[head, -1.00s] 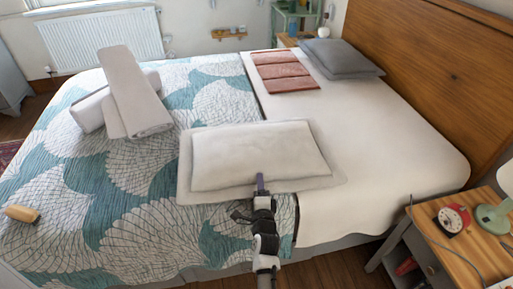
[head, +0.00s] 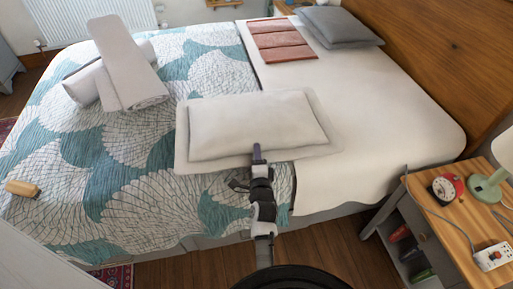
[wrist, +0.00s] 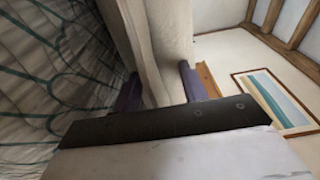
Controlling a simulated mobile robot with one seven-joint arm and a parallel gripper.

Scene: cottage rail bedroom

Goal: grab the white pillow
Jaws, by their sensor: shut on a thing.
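The white pillow (head: 255,123) lies on the bed, across the edge between the teal patterned quilt and the white sheet. My gripper (head: 257,156) is at the pillow's near edge in the head view. In the wrist view, the pillow's pale edge (wrist: 155,45) sits between the two purple fingers of my gripper (wrist: 158,92), which is shut on it. The fingers' far ends are partly hidden by the pillow.
Rolled white towels (head: 125,70) lie on the quilt (head: 100,210). A grey pillow (head: 338,25) and a folded red cloth (head: 278,40) lie farther back. A wooden nightstand (head: 465,225) with a red clock (head: 446,187) and a lamp stands at right. A small brush (head: 22,188) lies at left.

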